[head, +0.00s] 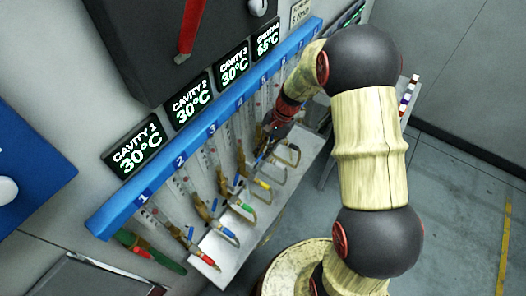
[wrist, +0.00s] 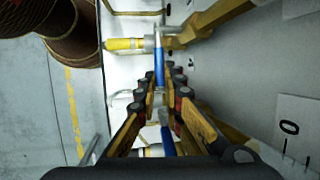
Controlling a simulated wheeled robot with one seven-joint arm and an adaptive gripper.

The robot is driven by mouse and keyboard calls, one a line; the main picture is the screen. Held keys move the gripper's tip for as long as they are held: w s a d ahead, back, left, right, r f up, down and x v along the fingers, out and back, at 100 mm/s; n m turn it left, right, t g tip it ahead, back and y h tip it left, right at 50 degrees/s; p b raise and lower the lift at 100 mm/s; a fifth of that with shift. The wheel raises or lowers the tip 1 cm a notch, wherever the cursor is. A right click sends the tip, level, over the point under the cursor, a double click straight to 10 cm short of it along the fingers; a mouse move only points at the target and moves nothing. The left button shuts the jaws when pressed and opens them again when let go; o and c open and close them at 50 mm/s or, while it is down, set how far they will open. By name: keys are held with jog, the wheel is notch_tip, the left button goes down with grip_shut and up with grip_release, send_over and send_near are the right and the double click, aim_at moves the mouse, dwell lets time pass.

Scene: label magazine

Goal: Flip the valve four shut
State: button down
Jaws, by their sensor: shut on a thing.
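A row of valves with bent outlet pipes hangs below a numbered blue rail (head: 212,128). The fourth outlet from the left has a yellow band (head: 263,185), and a yellow-banded pipe (wrist: 125,44) shows in the wrist view, joined to a brass valve body (wrist: 192,30). A slim blue lever (wrist: 159,68) reaches down from beside that pipe to between my fingertips. My gripper (wrist: 163,82) is shut on this blue lever. In the head view my gripper (head: 276,130) is at the upper part of the row, partly hiding the valves there. The lever's number is not readable.
A white tray (head: 215,245) lies under the outlets. Display panels (head: 138,147) and a dark box with a red handle (head: 190,28) are above the rail. Neighbouring pipes, such as the green-banded one (head: 246,207), stand close beside. Floor (head: 440,190) is open at the right.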

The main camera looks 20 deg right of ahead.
jog(key=c, duration=2.2)
grip_release()
jog(key=v, duration=1.2)
jog(key=s+a+r+n+t+h+b, duration=0.2)
jog(key=s+n+b, duration=0.3)
jog(key=s, duration=0.6)
jog(key=s+a+r+n+t+h+b, duration=0.1)
jog(key=s+a+n+t+h+b, duration=0.1)
jog(key=s+b, duration=0.7)
jog(key=s+a+n+t, duration=0.1)
jog(key=s+n+t, duration=0.1)
jog(key=s+n, duration=0.1)
jog(key=shift+s+a+r, duration=0.2)
jog(key=shift+a+r, duration=0.05)
jog(key=shift+r, duration=0.15)
